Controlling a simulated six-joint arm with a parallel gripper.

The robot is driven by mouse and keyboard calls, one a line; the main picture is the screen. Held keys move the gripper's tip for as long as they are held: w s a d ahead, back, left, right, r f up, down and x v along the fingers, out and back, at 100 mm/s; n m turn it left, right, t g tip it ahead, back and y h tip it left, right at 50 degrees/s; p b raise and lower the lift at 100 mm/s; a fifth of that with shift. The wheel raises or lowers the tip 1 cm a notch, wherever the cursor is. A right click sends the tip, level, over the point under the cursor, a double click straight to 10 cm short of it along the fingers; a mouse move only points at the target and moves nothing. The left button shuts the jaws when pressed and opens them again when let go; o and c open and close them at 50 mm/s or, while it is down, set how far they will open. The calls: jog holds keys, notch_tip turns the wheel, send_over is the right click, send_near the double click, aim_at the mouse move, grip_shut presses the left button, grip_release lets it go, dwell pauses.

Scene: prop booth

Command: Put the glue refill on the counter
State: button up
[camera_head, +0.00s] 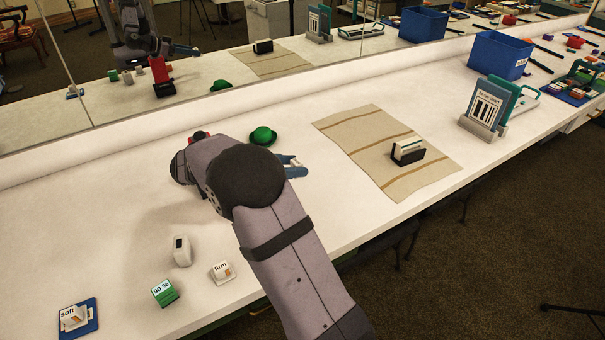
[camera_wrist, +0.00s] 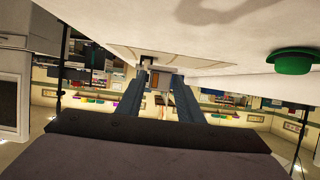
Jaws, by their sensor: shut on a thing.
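My gripper (camera_head: 290,164) has blue fingers and reaches over the white counter (camera_head: 130,205), between the green hat and the striped mat. It is shut on a small pale block, taken as the glue refill (camera_head: 296,163); I can read no label on it. In the wrist view my gripper (camera_wrist: 163,82) has the small grey-and-brown refill (camera_wrist: 161,77) between its fingertips. The counter fills the top of that view (camera_wrist: 225,35). The refill appears held off the counter, but its exact height is unclear. My arm hides part of the counter.
A green hat (camera_head: 263,136) sits just behind my gripper. A striped mat (camera_head: 365,125) bears a black holder (camera_head: 407,154). Several small blocks, including a green box (camera_head: 164,292), lie at front left. A card stand (camera_head: 485,115) and blue bin (camera_head: 498,55) stand right. A mirror lines the back.

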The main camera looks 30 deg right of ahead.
jog(key=shift+f+p, duration=0.3)
jog(key=shift+f, duration=3.1)
jog(key=shift+f+b, duration=0.2)
jog(key=shift+b, duration=0.1)
jog(key=o, duration=1)
jog(key=shift+o, duration=0.2)
jog(key=shift+r, duration=0.15)
jog(key=shift+r+p, duration=0.1)
jog(key=shift+p, duration=0.25)
jog(key=b+v, duration=0.1)
jog(key=v, duration=0.6)
jog(key=shift+a, duration=0.3)
